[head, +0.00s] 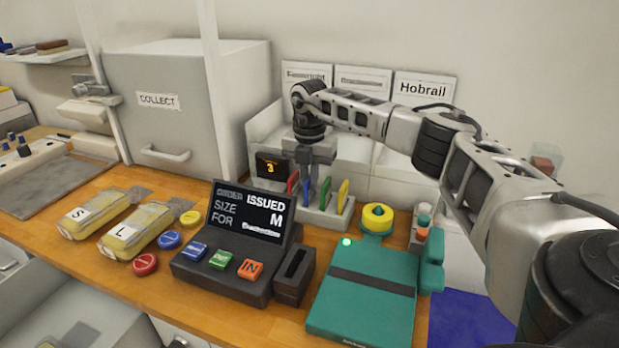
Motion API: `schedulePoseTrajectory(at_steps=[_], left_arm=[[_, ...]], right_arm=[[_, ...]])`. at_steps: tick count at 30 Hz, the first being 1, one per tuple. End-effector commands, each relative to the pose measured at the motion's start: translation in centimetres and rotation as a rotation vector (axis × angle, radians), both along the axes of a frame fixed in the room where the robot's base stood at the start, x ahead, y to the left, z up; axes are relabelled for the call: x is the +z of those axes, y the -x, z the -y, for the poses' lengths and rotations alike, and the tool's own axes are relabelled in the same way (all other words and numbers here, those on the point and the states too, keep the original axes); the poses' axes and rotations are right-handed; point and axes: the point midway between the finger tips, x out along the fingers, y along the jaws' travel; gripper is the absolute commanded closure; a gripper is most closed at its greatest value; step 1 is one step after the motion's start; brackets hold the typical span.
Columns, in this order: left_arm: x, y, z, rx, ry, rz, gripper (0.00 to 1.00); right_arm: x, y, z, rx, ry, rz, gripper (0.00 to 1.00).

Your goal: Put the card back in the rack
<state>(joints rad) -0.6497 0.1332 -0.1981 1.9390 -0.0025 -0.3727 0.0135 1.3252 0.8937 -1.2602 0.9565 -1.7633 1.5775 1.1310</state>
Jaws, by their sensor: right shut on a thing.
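The card rack (330,219) is a pale grey block with slots, standing at the back of the wooden counter. A red card (292,182), a green card (325,192) and a yellow card (343,191) stand upright in it. My right gripper (309,174) points down over the rack and is shut on a blue card (307,192), between the red and green ones. The blue card's lower end is at the rack; I cannot tell how deep it sits in its slot. My left gripper is not in view.
A black terminal (225,270) with coloured buttons and a card slot (293,275) stands in front of the rack. A teal device (362,290) is to its right. Yellow packs (140,232) lie left. A grey collect box (175,100) stands behind.

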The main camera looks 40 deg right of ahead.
Motion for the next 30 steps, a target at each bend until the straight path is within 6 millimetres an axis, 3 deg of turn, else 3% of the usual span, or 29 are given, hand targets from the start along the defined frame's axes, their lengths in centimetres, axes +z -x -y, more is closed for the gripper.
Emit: schedulePoseTrajectory(at_steps=[9,10,12,30], left_arm=[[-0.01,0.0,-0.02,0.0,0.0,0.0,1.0],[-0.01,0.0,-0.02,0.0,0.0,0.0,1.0],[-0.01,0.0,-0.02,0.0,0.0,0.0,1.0],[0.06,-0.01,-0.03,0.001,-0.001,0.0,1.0]], right_arm=[[0.0,0.0,-0.01,0.0,0.0,0.0,1.0],[0.0,0.0,-0.01,0.0,0.0,0.0,0.83],[0.0,0.0,-0.01,0.0,0.0,0.0,0.66],[0.13,0.0,0.0,0.0,0.0,0.0,0.66]])
